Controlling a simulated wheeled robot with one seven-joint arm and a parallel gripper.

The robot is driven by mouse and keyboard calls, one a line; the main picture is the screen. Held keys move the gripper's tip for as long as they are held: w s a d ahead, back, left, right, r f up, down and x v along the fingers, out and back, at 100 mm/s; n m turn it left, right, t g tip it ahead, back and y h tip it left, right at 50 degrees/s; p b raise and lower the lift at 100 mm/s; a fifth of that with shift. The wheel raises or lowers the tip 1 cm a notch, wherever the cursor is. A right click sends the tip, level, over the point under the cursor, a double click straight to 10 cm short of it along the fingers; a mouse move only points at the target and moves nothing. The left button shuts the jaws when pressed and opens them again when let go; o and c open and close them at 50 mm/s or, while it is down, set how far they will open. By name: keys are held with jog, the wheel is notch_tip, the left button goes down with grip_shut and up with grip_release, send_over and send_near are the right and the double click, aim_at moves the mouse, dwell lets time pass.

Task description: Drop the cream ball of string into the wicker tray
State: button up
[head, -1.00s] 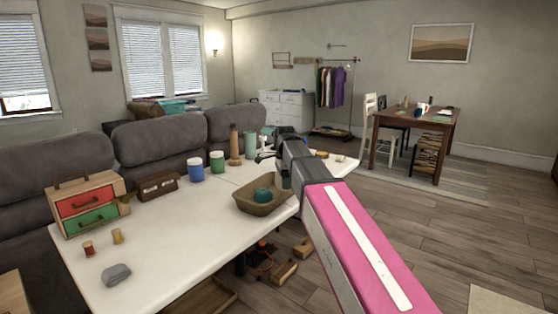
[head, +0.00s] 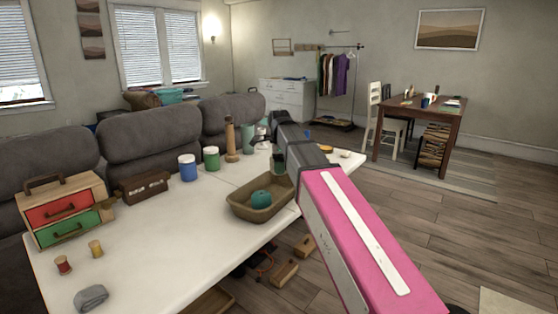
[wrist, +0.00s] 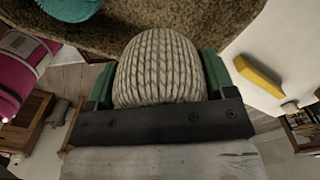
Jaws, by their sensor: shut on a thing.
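My gripper (wrist: 159,78) is shut on the cream ball of string (wrist: 160,62), which sits between its green fingers in the wrist view. The wicker tray (head: 244,213) stands on the white table in the head view, with a teal ball (head: 261,198) inside. In the wrist view, the tray's brown weave (wrist: 215,22) shows behind the cream ball, and the teal ball (wrist: 70,8) is at the upper left. In the head view, my gripper is at the tray's far right side, partly hidden by my arm, and I cannot make out the cream ball clearly there.
Blue (head: 188,168) and green (head: 211,158) jars and a wooden bottle (head: 231,142) stand behind the tray. A drawer box (head: 62,208), spools (head: 95,249) and a grey lump (head: 91,297) are on the left. The table's middle (head: 165,225) is clear.

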jog(key=shift+f, duration=4.4)
jog(key=o, duration=0.9)
jog(key=shift+r, duration=0.15)
